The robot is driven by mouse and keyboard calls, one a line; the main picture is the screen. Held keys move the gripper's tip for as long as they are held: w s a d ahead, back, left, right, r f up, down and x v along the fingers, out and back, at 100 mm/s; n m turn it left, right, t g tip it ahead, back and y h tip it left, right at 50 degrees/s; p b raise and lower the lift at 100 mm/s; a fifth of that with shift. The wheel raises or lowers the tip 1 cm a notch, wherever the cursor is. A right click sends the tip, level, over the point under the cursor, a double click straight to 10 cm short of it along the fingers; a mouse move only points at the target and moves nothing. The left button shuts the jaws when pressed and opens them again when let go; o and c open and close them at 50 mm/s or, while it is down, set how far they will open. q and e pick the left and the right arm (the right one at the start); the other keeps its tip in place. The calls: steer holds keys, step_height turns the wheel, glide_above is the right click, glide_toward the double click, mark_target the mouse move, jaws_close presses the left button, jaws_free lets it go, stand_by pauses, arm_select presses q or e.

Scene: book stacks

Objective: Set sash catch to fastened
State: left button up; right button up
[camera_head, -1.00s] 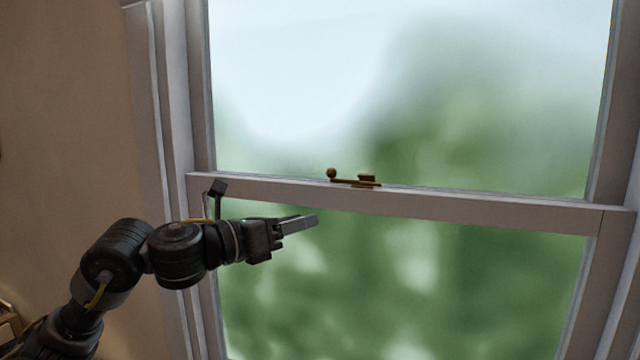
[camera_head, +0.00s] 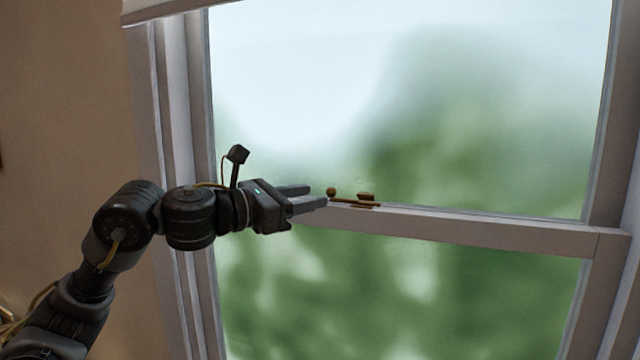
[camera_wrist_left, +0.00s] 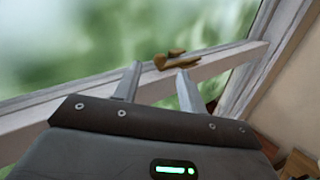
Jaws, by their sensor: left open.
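The sash catch (camera_head: 355,200) is a small brown-bronze fitting on top of the window's meeting rail (camera_head: 450,229). Its lever lies along the rail, with a round knob (camera_head: 331,191) at its left end. My left gripper (camera_head: 318,196) is open, with its fingertips just left of the knob. In the left wrist view the catch (camera_wrist_left: 171,58) shows just beyond and between the two fingertips (camera_wrist_left: 160,70). Nothing is seen between the fingers. I cannot tell whether a fingertip touches the knob. My right gripper is not in view.
The rail runs across between the upper pane (camera_head: 470,100) and the lower pane (camera_head: 440,290). The window's left frame (camera_head: 187,90) stands behind my left arm. The rail right of the catch is clear.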

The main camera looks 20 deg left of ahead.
mark_target(327, 192)
arm_select(q)
steer(key=shift+p+x, duration=0.55)
steer(key=shift+x, duration=1.25)
steer(key=shift+s, duration=0.15)
steer(key=c, duration=0.8)
steer(key=shift+a, duration=0.1)
jaws_close()
